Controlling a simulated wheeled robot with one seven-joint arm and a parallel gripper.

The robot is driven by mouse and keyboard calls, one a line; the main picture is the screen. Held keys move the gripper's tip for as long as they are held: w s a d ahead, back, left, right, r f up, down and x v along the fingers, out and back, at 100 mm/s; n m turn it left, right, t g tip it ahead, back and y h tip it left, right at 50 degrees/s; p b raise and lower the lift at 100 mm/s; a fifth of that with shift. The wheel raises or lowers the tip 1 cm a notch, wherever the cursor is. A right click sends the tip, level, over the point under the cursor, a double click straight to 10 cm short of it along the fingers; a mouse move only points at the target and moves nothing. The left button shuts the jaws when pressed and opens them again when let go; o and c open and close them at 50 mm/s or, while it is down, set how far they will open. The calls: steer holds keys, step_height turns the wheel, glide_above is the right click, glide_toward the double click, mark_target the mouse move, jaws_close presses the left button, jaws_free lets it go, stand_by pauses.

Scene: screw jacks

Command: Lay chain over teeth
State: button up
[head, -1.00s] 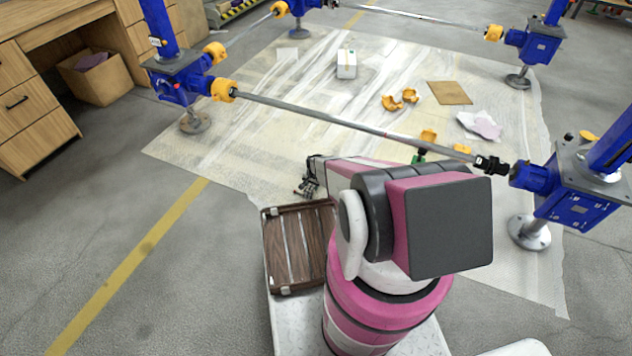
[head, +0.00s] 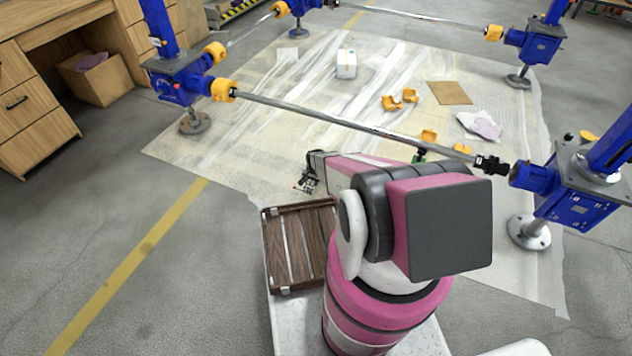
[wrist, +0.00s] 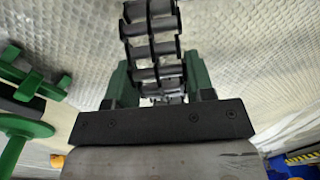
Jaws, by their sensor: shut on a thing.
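In the wrist view, a grey metal roller chain (wrist: 152,35) runs up and away from between the green fingers of my gripper (wrist: 157,82). The gripper is shut on the chain, and the far end of the chain is cut off by the top edge. In the head view, my gripper (head: 308,184) is small and dark, low over the sheeted floor and left of my arm. A black toothed coupling (head: 490,163) sits at the right end of the long shaft, well apart from the gripper. Its teeth are too small to make out clearly.
The long steel shaft (head: 350,126) crosses between the blue jacks, beyond my arm. Yellow cover halves (head: 400,103), a white box (head: 346,64) and cardboard (head: 449,93) lie on the sheeting. A brown slatted tray (head: 298,247) is beside my arm. Green parts (wrist: 25,125) show in the wrist view.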

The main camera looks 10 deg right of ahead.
steer(key=shift+r, duration=3.4)
